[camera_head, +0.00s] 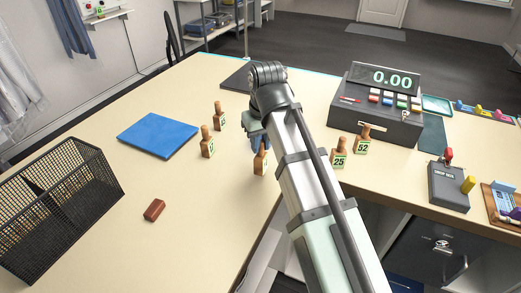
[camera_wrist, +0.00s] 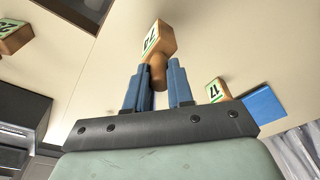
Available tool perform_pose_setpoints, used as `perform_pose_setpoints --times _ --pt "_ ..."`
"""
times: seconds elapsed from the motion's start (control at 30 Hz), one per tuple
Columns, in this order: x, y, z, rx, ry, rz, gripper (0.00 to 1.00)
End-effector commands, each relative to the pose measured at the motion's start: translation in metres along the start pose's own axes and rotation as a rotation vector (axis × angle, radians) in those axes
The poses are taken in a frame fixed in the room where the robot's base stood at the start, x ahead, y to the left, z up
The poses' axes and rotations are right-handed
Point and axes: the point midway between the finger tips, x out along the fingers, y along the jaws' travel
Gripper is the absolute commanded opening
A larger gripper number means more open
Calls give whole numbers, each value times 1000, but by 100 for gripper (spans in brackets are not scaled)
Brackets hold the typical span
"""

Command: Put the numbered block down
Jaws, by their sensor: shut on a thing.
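My gripper (camera_wrist: 158,74) has blue fingers closed on the wooden handle of a numbered block (camera_wrist: 160,40). The block has a pale green label whose number I cannot read for sure. In the head view the block (camera_head: 261,163) shows just left of my arm, near the table's front edge, partly hidden by the arm. I cannot tell whether its base touches the table. Other numbered blocks stand upright: one marked 17 (camera_wrist: 215,92), which looks like the left one (camera_head: 207,147) in the head view, another behind it (camera_head: 219,121), one marked 25 (camera_head: 340,158) and one marked 52 (camera_head: 363,146).
A blue mat (camera_head: 158,138) lies at the left. A black mesh basket (camera_head: 62,205) and a small red-brown block (camera_head: 154,210) are nearer. Bare table (camera_head: 205,200) lies left of the held block.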

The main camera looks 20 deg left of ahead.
Motion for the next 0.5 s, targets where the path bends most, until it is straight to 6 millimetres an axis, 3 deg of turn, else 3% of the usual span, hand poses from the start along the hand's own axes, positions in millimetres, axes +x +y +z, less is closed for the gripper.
perform_pose_setpoints --times 0.2,0.5 --pt "-37 0 -8 0 2 0 0" --pt "-69 0 -12 0 0 0 0"
